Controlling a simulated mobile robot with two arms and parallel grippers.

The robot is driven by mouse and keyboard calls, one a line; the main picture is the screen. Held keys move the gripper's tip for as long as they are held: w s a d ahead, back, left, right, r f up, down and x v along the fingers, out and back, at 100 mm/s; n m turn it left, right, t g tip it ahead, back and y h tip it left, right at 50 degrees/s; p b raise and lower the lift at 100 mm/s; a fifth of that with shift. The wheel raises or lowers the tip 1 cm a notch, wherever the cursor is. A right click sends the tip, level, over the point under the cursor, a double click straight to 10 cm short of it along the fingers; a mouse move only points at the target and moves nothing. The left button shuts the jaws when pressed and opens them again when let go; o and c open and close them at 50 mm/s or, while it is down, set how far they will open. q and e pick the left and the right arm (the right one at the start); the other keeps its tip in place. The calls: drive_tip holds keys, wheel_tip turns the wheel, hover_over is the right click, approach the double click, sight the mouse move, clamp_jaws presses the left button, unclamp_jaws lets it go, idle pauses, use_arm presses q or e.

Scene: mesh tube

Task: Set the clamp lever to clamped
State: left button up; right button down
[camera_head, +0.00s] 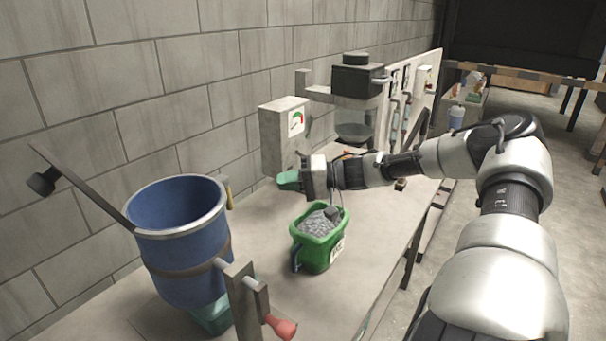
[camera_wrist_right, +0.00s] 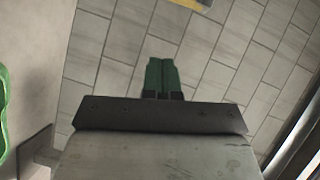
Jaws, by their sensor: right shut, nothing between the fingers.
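A blue open-topped drum (camera_head: 180,250) with a metal rim and a band stands at the front left. A short lever with a red grip (camera_head: 281,327) hangs from a grey bracket (camera_head: 243,290) at its right. A long bar with a black knob (camera_head: 42,182) slants up from the drum's left side. I cannot tell for certain which one is the clamp lever. My right gripper (camera_head: 288,180) is beyond the drum, in front of the gauge box, apart from both levers. Its green fingers (camera_wrist_right: 163,76) are together and empty in the wrist view. My left gripper is not in view.
A green bucket of grey gravel (camera_head: 320,235) with a scoop stands on the bench (camera_head: 275,255) between drum and gripper. A grey box with a dial (camera_head: 286,135) and a black-topped machine (camera_head: 357,80) stand farther back. A block wall (camera_head: 150,70) bounds the left.

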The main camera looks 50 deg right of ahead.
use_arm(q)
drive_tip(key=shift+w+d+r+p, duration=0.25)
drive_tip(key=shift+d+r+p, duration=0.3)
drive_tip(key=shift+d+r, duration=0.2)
use_arm(e)
drive_tip(key=v, duration=0.3)
drive_tip(key=shift+s+d+f, duration=0.15)
drive_tip(key=shift+d+f, duration=0.05)
drive_tip(key=shift+d, duration=0.25)
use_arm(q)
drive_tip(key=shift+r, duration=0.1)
use_arm(e)
drive_tip(key=shift+d+f, duration=0.1)
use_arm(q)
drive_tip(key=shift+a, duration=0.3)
